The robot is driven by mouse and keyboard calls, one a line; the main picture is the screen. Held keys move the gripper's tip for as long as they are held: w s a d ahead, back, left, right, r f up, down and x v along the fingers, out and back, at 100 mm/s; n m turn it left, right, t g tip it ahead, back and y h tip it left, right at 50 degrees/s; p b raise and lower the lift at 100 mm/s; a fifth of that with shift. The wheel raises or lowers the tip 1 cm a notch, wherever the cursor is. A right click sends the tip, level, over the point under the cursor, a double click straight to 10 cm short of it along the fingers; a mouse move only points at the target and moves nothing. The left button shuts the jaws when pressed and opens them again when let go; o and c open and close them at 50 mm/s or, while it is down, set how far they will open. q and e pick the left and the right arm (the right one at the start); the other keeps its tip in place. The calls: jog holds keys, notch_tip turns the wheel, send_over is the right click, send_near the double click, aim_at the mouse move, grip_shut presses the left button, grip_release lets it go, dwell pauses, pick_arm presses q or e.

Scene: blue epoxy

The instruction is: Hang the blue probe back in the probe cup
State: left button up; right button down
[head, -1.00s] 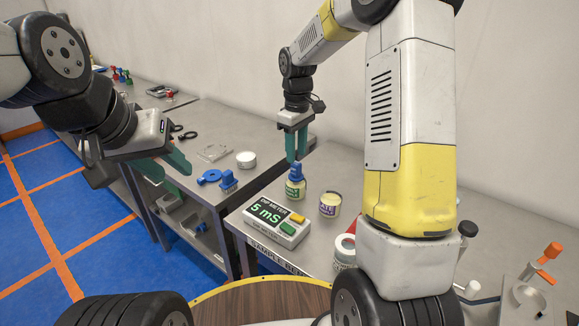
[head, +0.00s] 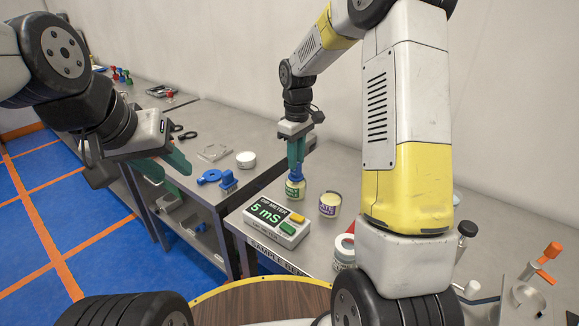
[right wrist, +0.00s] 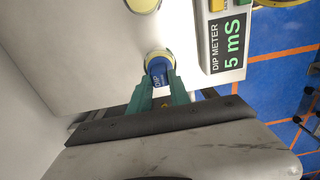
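The blue probe (head: 295,171) stands in a small jar with a green label (head: 295,190), beside the dip meter. In the right wrist view the probe's blue head (right wrist: 159,72), marked DIP, lies between my right gripper's green fingers (right wrist: 162,90). My right gripper (head: 296,155) points down over the probe; whether its fingers press on it is unclear. A blue block-shaped holder (head: 228,181) on the left bench may be the probe cup; I cannot tell for sure. My left gripper (head: 165,165) is open and empty, at the left bench's front edge.
The dip meter (head: 276,222) reads 5 mS. A second jar with a purple label (head: 329,204) stands right of the probe's jar. A blue ring (head: 209,177) and a white round tub (head: 246,159) are near the blue holder. My right arm hides part of the right bench.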

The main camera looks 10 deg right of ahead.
jog(key=shift+r, duration=0.15)
jog(key=shift+r, duration=3.85)
